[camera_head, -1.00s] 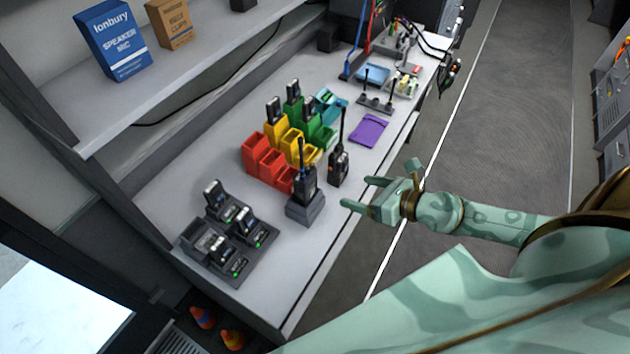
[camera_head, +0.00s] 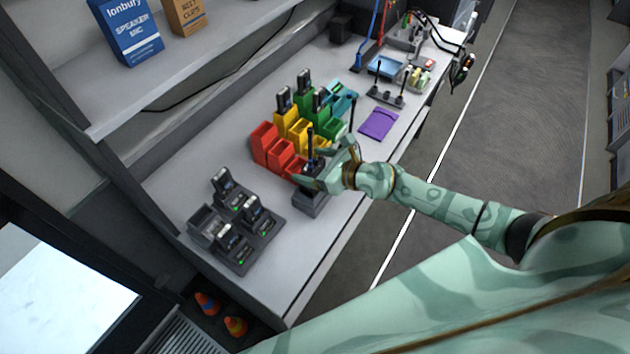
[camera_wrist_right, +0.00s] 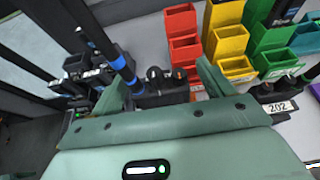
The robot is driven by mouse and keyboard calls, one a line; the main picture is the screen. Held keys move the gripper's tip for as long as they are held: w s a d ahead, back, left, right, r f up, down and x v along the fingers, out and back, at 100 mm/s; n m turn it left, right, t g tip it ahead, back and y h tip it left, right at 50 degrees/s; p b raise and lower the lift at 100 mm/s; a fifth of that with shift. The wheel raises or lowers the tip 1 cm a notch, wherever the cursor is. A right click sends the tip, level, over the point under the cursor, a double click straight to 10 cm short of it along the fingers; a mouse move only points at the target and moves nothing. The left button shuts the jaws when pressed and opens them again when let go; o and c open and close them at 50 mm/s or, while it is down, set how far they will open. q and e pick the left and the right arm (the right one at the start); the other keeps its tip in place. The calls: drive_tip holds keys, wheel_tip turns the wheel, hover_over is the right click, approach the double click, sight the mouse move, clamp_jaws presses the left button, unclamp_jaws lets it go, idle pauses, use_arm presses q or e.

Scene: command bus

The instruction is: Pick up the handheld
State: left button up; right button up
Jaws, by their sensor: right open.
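A black handheld radio (camera_head: 311,168) with a tall antenna stands in a dark single charger (camera_head: 311,203) near the bench's front edge. In the right wrist view its knobbed top (camera_wrist_right: 160,88) and blue-banded antenna (camera_wrist_right: 118,62) show. My right gripper (camera_head: 326,166) is open at the radio, its fingers on either side of the radio's top in the wrist view; contact cannot be told. A second radio, with a tag reading 202 (camera_wrist_right: 278,107), stands just to the right in the wrist view. In the head view my gripper hides most of it. My left gripper is out of view.
Red (camera_head: 268,141), yellow and green bins stand close behind the radio, some holding radios. A multi-bay charger (camera_head: 234,226) with small devices is at the left. A purple pouch (camera_head: 378,123) lies to the right. Bench is clear near the front left corner.

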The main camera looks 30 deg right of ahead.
drive_tip(key=shift+w+a+f, duration=0.35)
drive_tip(key=shift+w, duration=0.2)
drive_tip(key=shift+r, duration=0.1)
drive_tip(key=c, duration=1.5)
